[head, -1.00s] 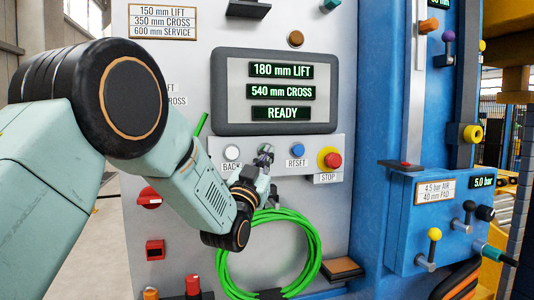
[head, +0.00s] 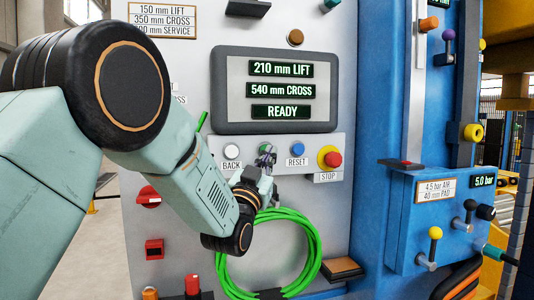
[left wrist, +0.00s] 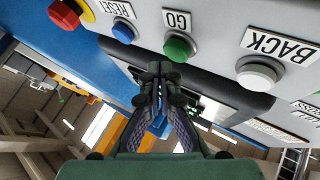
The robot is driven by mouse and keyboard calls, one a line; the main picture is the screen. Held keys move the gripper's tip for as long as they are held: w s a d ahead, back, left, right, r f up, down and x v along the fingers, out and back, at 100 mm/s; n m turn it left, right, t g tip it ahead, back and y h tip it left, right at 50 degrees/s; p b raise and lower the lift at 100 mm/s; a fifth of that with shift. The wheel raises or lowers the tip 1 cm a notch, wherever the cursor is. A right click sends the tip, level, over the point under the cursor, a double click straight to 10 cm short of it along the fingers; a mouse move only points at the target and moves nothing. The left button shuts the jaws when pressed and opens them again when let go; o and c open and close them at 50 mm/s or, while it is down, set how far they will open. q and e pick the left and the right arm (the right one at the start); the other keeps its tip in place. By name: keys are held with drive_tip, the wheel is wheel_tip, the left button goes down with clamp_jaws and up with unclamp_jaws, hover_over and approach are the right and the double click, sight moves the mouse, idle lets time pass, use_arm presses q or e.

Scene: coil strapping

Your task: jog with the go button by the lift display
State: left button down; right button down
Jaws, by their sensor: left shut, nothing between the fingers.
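The lift display (head: 275,90) reads 210 mm LIFT, 540 mm CROSS and READY. The green GO button (left wrist: 178,48) shows plainly in the left wrist view. In the head view the green button (head: 264,148) is partly hidden behind my fingers, and its label is covered. My left gripper (head: 267,156) is shut and empty, its tips at the button row just in front of the green button. In the left wrist view its closed tips (left wrist: 160,68) appear beside and slightly short of the button; contact cannot be told for sure. My right gripper is in no view.
On the same strip are the white BACK button (head: 232,152), the blue RESET button (head: 298,149) and the red STOP button (head: 333,159). A green hose coil (head: 312,240) hangs just below. A blue valve box (head: 405,230) stands at the right.

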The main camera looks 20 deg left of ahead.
use_arm(q)
drive_tip(key=shift+s+d, duration=0.1)
drive_tip(key=shift+s, duration=0.05)
drive_tip(key=s+d, duration=0.1)
drive_tip(key=s, duration=0.1)
drive_tip(key=s+d+b, duration=0.1)
drive_tip(key=s, duration=0.1)
drive_tip(key=shift+d, duration=0.3)
drive_tip(key=shift+w, duration=0.15)
idle(0.3)
